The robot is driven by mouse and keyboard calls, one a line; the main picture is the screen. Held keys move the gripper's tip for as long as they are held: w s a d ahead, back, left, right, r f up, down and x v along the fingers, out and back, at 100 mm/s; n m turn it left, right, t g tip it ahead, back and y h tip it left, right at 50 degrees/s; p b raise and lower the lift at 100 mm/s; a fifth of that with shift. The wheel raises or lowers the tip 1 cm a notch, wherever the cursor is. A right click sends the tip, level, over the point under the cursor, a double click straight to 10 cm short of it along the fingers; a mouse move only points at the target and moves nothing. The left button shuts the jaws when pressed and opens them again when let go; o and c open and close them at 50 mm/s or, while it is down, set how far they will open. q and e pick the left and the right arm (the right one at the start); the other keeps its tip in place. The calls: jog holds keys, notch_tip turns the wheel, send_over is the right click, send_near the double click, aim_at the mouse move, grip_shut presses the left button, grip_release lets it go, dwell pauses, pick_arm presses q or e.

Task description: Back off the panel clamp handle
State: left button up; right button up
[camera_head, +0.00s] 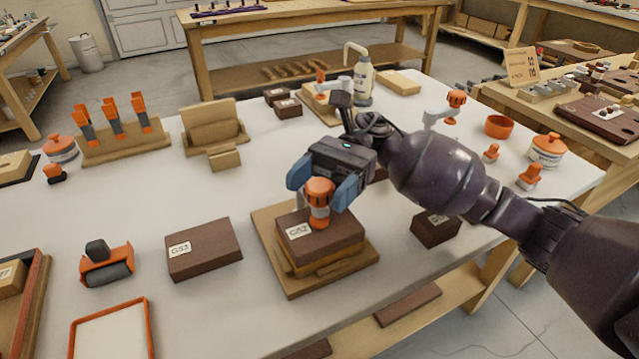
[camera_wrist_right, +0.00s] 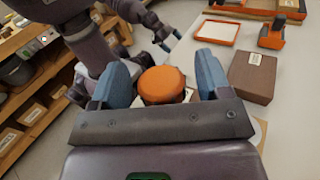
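The panel clamp handle, an orange ribbed knob (camera_head: 319,188), stands upright on a dark brown block labelled like G32 (camera_head: 338,237). The block lies over lighter wood on a wooden base board (camera_head: 268,232). My right gripper (camera_head: 328,187) is above the block with its blue fingers apart on either side of the knob. In the right wrist view the round orange top (camera_wrist_right: 163,85) sits between the open fingers, with a gap on each side. My left gripper (camera_wrist_right: 166,38) shows small at the top of that view, away from the clamp; its opening is unclear.
A brown block (camera_head: 204,248) and an orange-framed roller (camera_head: 106,264) lie left of the clamp. Another dark block (camera_head: 436,228) is to the right, near the bench edge. A white bottle (camera_head: 364,82) stands behind.

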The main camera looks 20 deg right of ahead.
pick_arm(q)
jog(key=shift+s+f, duration=0.15)
jog(key=shift+s, duration=0.05)
pick_arm(e)
jog(key=shift+w+d, duration=0.1)
jog(key=shift+d, duration=0.1)
pick_arm(q)
jog(key=shift+w+d+r+b, duration=0.15)
jog(key=shift+w+r+b, duration=0.05)
jog(key=shift+w+b, duration=0.4)
pick_arm(e)
jog(key=v, duration=1)
jog(key=shift+d, duration=0.15)
pick_arm(q)
jog(key=shift+s+f, duration=0.1)
jog(key=shift+s, duration=0.2)
